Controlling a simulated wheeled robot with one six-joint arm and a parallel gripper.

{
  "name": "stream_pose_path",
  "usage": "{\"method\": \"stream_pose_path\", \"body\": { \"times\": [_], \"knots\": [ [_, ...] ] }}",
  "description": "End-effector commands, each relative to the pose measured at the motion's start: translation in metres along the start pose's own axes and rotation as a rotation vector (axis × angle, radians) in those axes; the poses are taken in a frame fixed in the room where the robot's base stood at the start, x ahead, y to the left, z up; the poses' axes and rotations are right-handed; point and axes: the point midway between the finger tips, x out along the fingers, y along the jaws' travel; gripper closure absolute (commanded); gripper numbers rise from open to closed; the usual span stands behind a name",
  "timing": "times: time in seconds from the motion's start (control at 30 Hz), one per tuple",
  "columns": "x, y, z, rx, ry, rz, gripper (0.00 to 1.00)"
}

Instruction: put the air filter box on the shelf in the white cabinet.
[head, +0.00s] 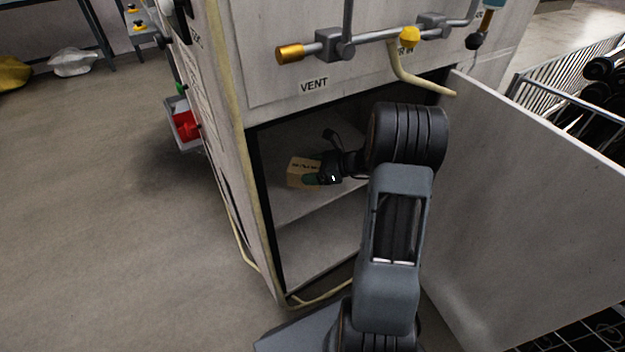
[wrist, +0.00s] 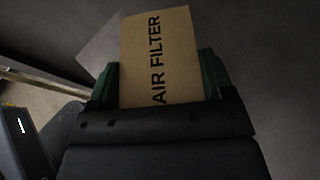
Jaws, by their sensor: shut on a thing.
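The air filter box (head: 303,170) is a small brown cardboard box inside the open white cabinet (head: 316,55). Its "AIR FILTER" lettering shows in the wrist view (wrist: 160,55). My gripper (head: 318,173) is shut on the box, with a green finger on each side of it in the wrist view (wrist: 158,85). In the head view the box is over the cabinet's shelf (head: 295,195), toward the left side of the opening. I cannot tell whether the box touches the shelf. The far ends of my fingers are partly hidden by the box.
The cabinet door (head: 530,210) stands open to the right. A lower compartment (head: 315,250) under the shelf looks empty. A wire basket (head: 570,75) with dark items stands at the right.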

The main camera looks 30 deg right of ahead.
Motion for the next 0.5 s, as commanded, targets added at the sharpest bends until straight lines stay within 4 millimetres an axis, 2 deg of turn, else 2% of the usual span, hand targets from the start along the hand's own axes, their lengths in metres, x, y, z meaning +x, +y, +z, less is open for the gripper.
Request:
{"method": "stream_pose_path", "body": {
  "times": [0.13,0.3,0.5],
  "knots": [
    [0.006,-0.007,-0.011,0.001,0.000,0.000,0.51],
    [0.016,-0.007,-0.035,0.002,0.000,0.000,0.51],
    [0.016,-0.007,-0.035,0.000,-0.001,0.000,0.51]
  ]
}}
